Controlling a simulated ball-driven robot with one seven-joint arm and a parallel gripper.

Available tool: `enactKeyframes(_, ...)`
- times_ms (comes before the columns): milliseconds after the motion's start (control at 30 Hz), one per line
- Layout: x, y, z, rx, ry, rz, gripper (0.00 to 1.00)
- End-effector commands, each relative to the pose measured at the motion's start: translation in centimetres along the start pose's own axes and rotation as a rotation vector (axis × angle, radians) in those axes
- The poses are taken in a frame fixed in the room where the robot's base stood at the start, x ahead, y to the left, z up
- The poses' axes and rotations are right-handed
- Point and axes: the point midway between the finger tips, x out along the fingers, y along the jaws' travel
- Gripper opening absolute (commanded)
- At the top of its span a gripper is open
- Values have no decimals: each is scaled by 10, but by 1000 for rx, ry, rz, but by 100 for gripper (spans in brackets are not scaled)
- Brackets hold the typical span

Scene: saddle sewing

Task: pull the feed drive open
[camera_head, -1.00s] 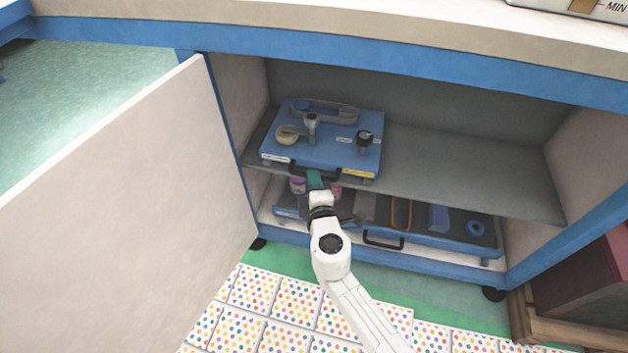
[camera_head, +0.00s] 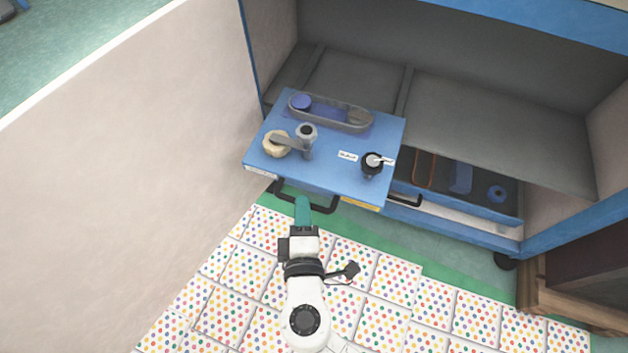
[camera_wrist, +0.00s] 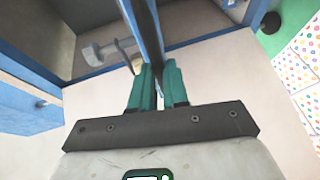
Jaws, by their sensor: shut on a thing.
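The feed drive is a blue board (camera_head: 330,160) with a belt loop over two pulleys (camera_head: 330,112), a tan wheel (camera_head: 276,143) and a black knob (camera_head: 371,163) on top. It sticks out of the cabinet past the shelf front. A dark bar handle (camera_head: 326,209) runs along its front edge. My gripper (camera_head: 302,208), with teal fingers, is shut on this handle. In the wrist view the teal fingers (camera_wrist: 155,88) close on a dark bar that runs up and away between them.
The open cabinet door (camera_head: 130,170) stands close on the left. Below the board is a lower drawer (camera_head: 455,219) holding an orange loop and blue parts. The grey shelf (camera_head: 490,130) is bare on the right. A wooden crate (camera_head: 560,310) stands at lower right. Dotted floor tiles lie in front.

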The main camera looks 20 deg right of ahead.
Motion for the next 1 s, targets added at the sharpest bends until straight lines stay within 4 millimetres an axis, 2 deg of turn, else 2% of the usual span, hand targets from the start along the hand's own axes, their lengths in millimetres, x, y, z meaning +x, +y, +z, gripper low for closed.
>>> enactKeyframes(100,-21,-6,-9,-1,3,-4,0)
enactKeyframes(333,-44,-11,-18,-2,0,-4,0)
enactKeyframes(500,-50,-13,-21,-1,0,-4,0)
enactKeyframes(867,-51,-13,-21,-1,0,-3,0)
enactKeyframes(900,-51,-13,-21,-1,0,-3,17)
enactKeyframes(1000,-51,-12,-21,-1,0,-3,27)
